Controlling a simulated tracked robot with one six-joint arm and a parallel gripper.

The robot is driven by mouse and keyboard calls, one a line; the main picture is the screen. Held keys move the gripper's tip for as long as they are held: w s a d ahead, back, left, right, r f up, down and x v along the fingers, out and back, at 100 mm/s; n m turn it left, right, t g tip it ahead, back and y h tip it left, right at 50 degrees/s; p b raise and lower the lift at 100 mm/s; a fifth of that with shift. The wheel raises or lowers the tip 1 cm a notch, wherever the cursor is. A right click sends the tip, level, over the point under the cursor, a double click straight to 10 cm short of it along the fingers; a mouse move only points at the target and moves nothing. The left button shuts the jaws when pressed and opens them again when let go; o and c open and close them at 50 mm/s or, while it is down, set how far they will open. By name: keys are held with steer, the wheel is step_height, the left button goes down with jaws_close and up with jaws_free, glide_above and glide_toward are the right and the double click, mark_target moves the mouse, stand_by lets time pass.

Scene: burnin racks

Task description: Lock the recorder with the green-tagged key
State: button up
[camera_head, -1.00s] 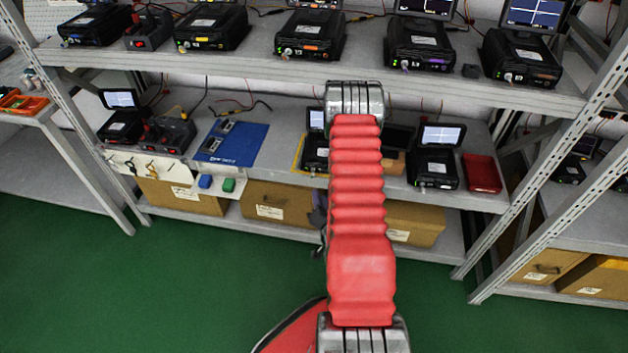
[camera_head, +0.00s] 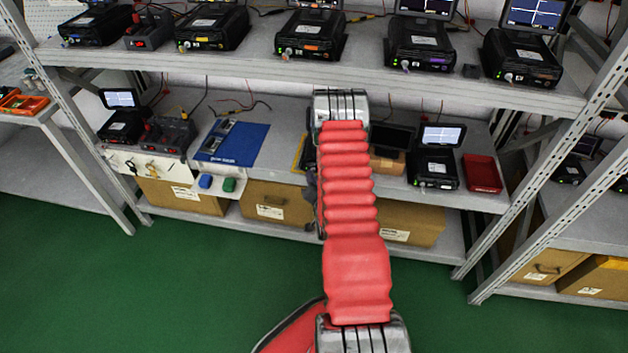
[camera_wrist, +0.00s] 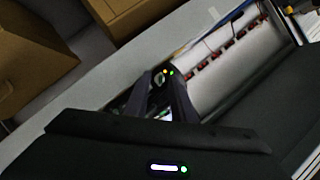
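In the wrist view, the two dark fingers of my gripper (camera_wrist: 161,84) reach toward a small dark face with an orange and a green light and a round metallic part, probably a recorder front (camera_wrist: 165,72). The fingertips overlap it in the picture. I cannot tell whether they touch it or hold a key. In the head view, my red arm hides most of that place. A green tag (camera_head: 228,185) is at the lower shelf's front edge, beside a blue tag (camera_head: 205,181); no key shows clearly on it. Small keys (camera_head: 151,165) hang on a white strip to the left.
The lower shelf also holds a recorder with a lit screen (camera_head: 436,168), a red tray (camera_head: 482,172), a blue mat (camera_head: 231,144) and a black unit (camera_head: 165,136). Several recorders stand on the upper shelf (camera_head: 350,75). Cardboard boxes (camera_head: 280,204) sit below. The green floor is clear.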

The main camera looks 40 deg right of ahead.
steer(key=shift+c, duration=0.6)
jaws_close()
steer(key=n+g+h, duration=0.2)
steer(key=n, duration=0.2)
steer(key=w+a+n+g+h, duration=0.1)
steer(key=n+g, duration=0.1)
steer(key=n, duration=0.2)
steer(key=n+g+h, duration=0.1)
steer(key=n+h, duration=0.1)
steer(key=n, duration=0.2)
steer(key=shift+w+a+n+g+h, duration=0.15)
steer(key=shift+w+n+g+h, duration=0.15)
steer(key=shift+g, duration=0.1)
stand_by(0.6)
stand_by(0.4)
